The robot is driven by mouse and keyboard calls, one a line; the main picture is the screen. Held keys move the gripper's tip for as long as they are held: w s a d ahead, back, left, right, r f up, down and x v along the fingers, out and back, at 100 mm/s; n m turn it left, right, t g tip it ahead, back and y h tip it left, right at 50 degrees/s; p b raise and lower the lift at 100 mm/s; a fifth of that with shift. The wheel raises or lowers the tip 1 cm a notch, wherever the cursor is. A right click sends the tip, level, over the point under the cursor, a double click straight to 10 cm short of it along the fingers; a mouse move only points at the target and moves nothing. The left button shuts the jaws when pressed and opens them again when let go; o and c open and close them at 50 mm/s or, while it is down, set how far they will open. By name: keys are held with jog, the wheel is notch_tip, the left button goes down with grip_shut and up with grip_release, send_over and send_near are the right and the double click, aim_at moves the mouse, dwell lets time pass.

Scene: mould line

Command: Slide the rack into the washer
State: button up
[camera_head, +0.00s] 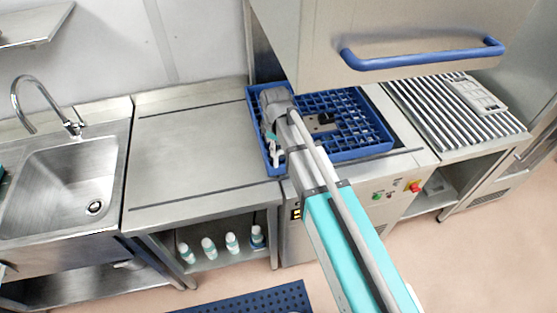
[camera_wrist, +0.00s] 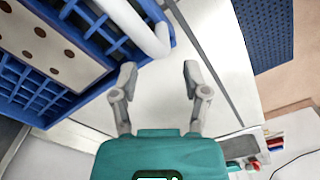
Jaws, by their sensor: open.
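The blue lattice rack (camera_head: 372,138) lies beneath the raised steel hood (camera_head: 400,40) of the washer (camera_head: 350,198), with its left end near the seam to the left counter. The hood and my arm hide part of it. My gripper is at the rack's left end in the head view, where its fingers are hard to make out. In the wrist view my gripper (camera_wrist: 160,78) is open, with nothing between its fingers. The rack (camera_wrist: 38,92) shows at upper left there, holding a pale plate with brown spots (camera_wrist: 45,40). A white rounded bar (camera_wrist: 135,25) crosses the rack's edge.
The left steel counter (camera_head: 195,150) is bare, with a sink (camera_head: 70,180) beyond it. Several bottles (camera_head: 208,247) stand on the shelf below. A striped surface (camera_head: 450,110) lies right of the washer. The hood's blue handle (camera_head: 425,57) is above. A blue mat (camera_head: 255,300) lies on the floor.

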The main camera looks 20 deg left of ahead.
aim_at(276, 157)
jog(key=shift+f+b, duration=2.55)
jog(key=shift+f, duration=0.3)
grip_shut()
